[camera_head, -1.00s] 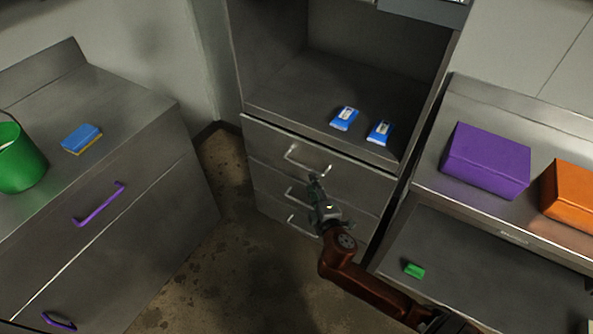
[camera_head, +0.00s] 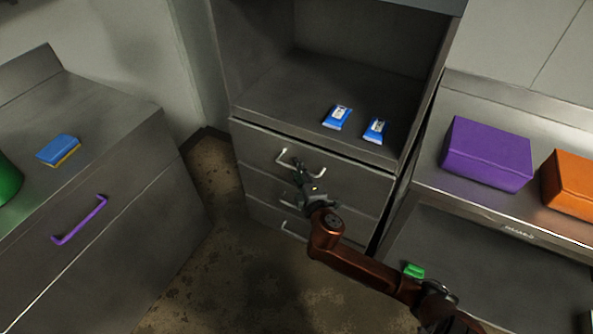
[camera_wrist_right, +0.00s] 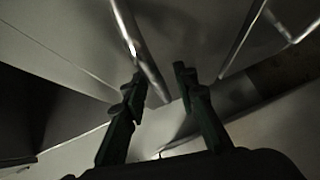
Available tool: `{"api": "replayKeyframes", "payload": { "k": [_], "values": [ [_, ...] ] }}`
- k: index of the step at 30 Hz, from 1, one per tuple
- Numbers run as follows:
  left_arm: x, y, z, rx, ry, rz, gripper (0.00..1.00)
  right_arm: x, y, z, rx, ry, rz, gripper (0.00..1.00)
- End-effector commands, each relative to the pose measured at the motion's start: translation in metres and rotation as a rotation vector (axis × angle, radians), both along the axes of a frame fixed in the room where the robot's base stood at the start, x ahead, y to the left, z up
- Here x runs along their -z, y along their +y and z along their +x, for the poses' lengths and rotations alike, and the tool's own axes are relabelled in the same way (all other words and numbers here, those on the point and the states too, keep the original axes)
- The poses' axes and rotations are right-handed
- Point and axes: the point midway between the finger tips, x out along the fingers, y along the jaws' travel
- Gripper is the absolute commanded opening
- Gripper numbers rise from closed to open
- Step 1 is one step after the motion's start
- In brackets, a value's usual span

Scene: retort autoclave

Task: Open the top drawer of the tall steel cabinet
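The tall steel cabinet (camera_head: 222,60) stands in the middle of the head view, with an open shelf above several stacked drawers. Its top drawer (camera_head: 345,180) looks shut, its front flush with the cabinet. The top drawer handle (camera_head: 283,158) is a pale metal bar, partly covered by my right gripper (camera_head: 298,170). That gripper is at the handle. In the right wrist view its two fingers (camera_wrist_right: 158,75) are apart, and a metal bar (camera_wrist_right: 143,52) runs between their tips. I cannot tell whether they touch it. My left gripper is not in view.
Two blue-and-white packets (camera_head: 337,118) lie on the cabinet shelf. A steel counter with a purple handle (camera_head: 80,222) and a blue sponge (camera_head: 58,150) is at left. A purple box (camera_head: 487,155) and orange box (camera_head: 573,183) sit on the right bench. The floor before the cabinet is clear.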

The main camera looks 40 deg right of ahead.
Motion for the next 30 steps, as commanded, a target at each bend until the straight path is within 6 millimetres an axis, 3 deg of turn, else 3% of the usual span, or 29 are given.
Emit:
{"api": "replayKeyframes", "payload": {
  "k": [5, 17, 30],
  "values": [
    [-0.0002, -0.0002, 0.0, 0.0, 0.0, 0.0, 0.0, -0.0004, -0.0002, -0.0001, 0.0, 0.0, 0.0, 0.27],
    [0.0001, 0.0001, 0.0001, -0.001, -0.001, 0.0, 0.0, 0.0001, -0.0001, -0.0003, 0.0, 0.0, 0.0, 0.0],
    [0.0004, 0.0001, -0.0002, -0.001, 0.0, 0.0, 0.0, 0.0009, 0.0002, -0.0004, 0.0, 0.002, 0.001, 0.0]
  ]
}}
